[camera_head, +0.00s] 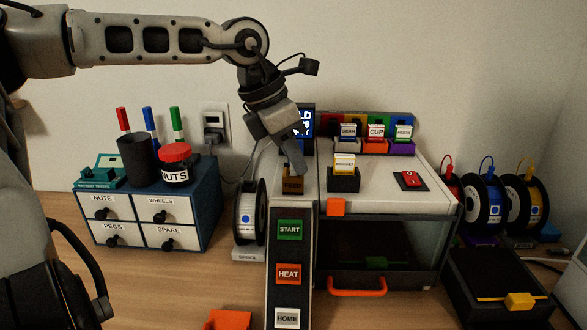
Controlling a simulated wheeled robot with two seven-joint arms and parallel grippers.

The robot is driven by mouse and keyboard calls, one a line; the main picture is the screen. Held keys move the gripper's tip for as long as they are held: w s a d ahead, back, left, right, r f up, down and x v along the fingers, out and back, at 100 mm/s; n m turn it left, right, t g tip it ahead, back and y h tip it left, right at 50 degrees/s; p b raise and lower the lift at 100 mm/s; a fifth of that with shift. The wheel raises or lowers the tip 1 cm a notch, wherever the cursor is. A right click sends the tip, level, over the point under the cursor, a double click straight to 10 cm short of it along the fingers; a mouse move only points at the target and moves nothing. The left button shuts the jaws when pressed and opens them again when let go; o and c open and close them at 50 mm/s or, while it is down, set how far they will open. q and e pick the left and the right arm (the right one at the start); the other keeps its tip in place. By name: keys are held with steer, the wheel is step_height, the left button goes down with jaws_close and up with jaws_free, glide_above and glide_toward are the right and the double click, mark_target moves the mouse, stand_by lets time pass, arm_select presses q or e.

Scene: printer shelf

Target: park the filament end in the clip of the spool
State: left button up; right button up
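The spool (248,214) stands upright on a grey base labelled SPOOL (247,253), left of the printer's button column. It has black rims and a pale face with a blue mark. A thin pale filament (254,153) seems to curve up from it, passing behind my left gripper; I cannot make out its free end or the clip. My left gripper (298,168) points down above the top of the column, right of and higher than the spool. Its fingertips are close to a small brown block (292,185). Whether the fingers hold anything is unclear. My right gripper is out of view.
The printer (385,210) with an orange handle stands right of the column (290,252). A blue drawer cabinet (207,208) with a cup and jar is left of the spool. More spools (483,205) stand at right. An orange item (228,320) lies in front.

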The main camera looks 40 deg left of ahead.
arm_select(q)
jaws_close()
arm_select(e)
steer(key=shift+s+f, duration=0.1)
arm_select(q)
steer(key=shift+r, duration=0.1)
steer(key=shift+r, duration=0.55)
steer(key=s+d+r+b, duration=0.2)
steer(key=s+d+r, duration=0.7)
steer(key=s+r, duration=0.1)
steer(key=shift+b+v, duration=0.4)
steer(key=shift+v, duration=0.55)
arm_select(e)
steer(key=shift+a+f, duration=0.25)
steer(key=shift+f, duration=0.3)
arm_select(q)
steer(key=shift+d, duration=0.1)
